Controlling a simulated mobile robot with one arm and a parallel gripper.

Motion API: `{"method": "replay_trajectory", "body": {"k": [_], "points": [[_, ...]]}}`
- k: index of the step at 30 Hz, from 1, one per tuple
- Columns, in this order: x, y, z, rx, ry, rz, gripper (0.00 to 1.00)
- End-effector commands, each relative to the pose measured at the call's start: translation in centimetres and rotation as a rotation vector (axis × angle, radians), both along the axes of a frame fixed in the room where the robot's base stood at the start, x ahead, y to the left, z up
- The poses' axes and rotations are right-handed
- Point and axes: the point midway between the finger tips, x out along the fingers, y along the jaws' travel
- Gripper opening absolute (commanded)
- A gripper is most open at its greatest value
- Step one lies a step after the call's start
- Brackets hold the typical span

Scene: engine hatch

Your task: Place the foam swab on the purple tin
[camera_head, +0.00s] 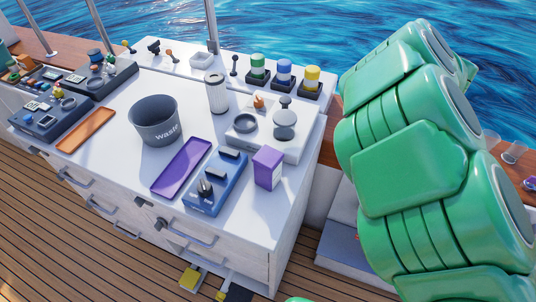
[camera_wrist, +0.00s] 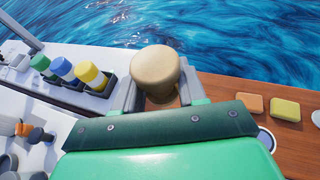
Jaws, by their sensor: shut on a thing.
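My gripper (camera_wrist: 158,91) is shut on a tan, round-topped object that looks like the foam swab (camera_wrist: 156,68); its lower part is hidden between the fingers. In the wrist view it is over the wooden rail, with water behind. In the head view my green arm fills the right side, and neither the gripper nor the swab can be made out. The purple tin (camera_head: 267,168), a small upright box with a white label, stands near the right front of the white counter, apart from my arm. It is not visible in the wrist view.
A blue switch box (camera_head: 216,184) and a purple tray (camera_head: 182,167) are left of the tin. A white scale unit (camera_head: 263,138) is behind it. A grey waste bin (camera_head: 155,120) stands mid-counter. Green, blue and yellow bottles (camera_head: 284,72) line the back. Two sponges (camera_wrist: 268,106) lie on the rail.

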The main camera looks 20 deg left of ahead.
Motion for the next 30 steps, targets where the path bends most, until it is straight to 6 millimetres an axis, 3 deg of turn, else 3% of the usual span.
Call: {"method": "replay_trajectory", "body": {"k": [5,11,17,30], "points": [[-0.4,-3.5,0.2,-0.005,-0.002,-0.117,0.11],[-0.5,-3.8,0.1,-0.003,-0.003,-0.227,0.11],[-0.7,-2.2,-0.2,-0.004,-0.003,-0.326,0.11],[-2.7,5.1,-1.0,-0.001,0.000,-0.533,0.11]]}}
